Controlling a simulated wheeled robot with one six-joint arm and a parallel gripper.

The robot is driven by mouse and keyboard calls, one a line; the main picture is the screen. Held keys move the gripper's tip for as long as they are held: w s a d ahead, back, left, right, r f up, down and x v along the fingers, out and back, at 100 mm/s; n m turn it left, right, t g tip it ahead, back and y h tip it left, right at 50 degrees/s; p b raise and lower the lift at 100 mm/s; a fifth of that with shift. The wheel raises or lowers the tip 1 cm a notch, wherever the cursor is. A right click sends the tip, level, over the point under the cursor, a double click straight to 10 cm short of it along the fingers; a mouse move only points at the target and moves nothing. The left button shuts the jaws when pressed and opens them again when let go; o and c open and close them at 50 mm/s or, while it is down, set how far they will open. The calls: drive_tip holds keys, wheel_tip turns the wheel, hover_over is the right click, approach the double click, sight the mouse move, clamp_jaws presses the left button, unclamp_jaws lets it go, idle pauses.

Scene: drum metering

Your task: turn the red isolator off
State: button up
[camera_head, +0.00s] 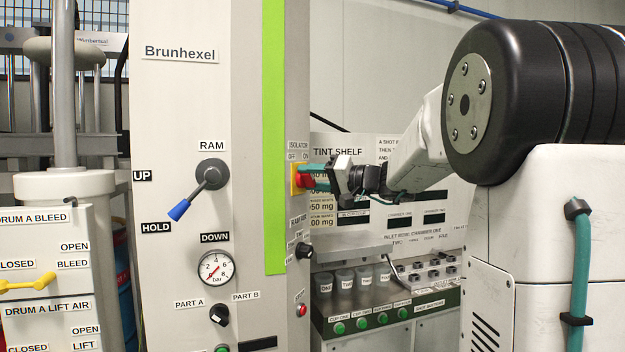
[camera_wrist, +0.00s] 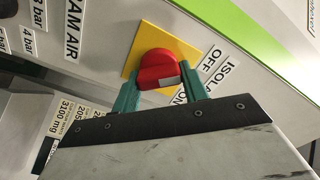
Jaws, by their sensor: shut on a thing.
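The red isolator (camera_wrist: 160,68) is a rotary knob on a yellow square plate (camera_wrist: 143,40), with OFF and ON labels beside it in the wrist view. In the head view the isolator (camera_head: 302,180) sits on the right side face of the machine column, under an ISOLATOR label. My gripper (camera_wrist: 162,90) has its two green fingers on either side of the knob, shut on it. In the head view my gripper (camera_head: 315,177) reaches in from the right. The knob's pale mark points towards the ON side in the wrist view. Part of the knob is hidden by the fingers.
A RAM lever (camera_head: 205,182) with a blue tip and a pressure gauge (camera_head: 216,268) are on the column's front. A black selector (camera_head: 304,250) and a red button (camera_head: 302,310) sit below the isolator. The tint shelf (camera_head: 375,300) with cups stands at right.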

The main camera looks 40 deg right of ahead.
drive_tip(key=shift+f+n, duration=0.1)
drive_tip(key=shift+n, duration=0.5)
drive_tip(key=o, duration=1)
drive_tip(key=v, duration=0.8)
drive_tip(key=shift+w, duration=0.1)
